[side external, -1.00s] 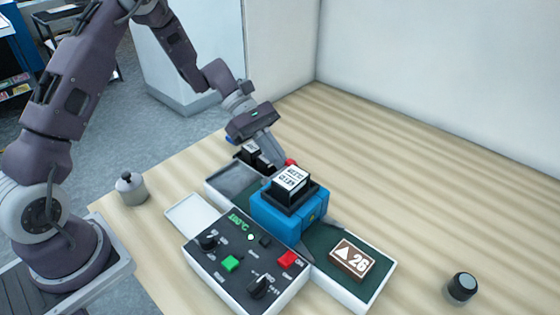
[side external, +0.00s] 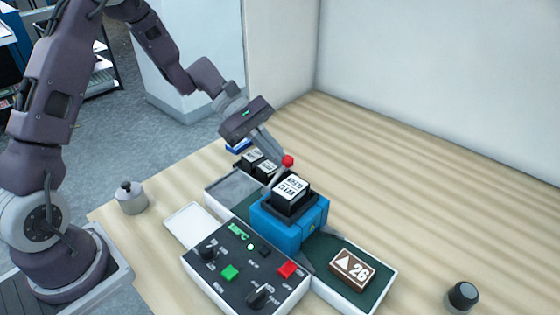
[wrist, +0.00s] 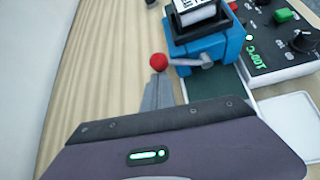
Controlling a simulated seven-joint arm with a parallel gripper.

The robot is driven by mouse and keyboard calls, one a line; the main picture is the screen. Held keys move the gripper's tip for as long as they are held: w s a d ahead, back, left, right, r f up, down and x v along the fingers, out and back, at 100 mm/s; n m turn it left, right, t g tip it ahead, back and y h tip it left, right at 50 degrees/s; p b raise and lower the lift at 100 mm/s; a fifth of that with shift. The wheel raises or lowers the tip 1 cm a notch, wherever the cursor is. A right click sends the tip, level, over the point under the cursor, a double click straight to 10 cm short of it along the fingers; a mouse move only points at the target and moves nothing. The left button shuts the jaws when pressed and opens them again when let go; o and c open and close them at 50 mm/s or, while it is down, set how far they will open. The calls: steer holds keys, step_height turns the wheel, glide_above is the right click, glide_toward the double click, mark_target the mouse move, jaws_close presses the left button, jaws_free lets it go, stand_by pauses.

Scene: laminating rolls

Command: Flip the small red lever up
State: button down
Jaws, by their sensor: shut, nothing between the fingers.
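The small red lever is a red ball knob (side external: 288,160) on a thin grey rod, attached to the blue laminating machine (side external: 288,232). In the wrist view the red knob (wrist: 158,61) stands out to the left of the blue machine (wrist: 208,52), and its rod runs across to it. My gripper (side external: 276,151) is shut and empty, with its fingertips close beside the knob. In the wrist view the fingertips (wrist: 159,82) lie just below the knob; I cannot tell whether they touch it.
A black control panel (side external: 245,262) with knobs and buttons stands in front of the machine. A brown block marked 26 (side external: 352,269) lies on the green bed at right. Black blocks (side external: 255,163) sit behind. A grey weight (side external: 130,197) and a dark knob-like cylinder (side external: 462,296) stand apart.

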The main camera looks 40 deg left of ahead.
steer(key=shift+s+r, duration=0.15)
steer(key=shift+r, duration=0.25)
stand_by(0.3)
steer(key=s+f+v, duration=0.1)
steer(key=s+v, duration=0.1)
steer(key=v, duration=0.7)
steer(key=shift+a+r, duration=0.3)
steer(key=shift+a, duration=0.2)
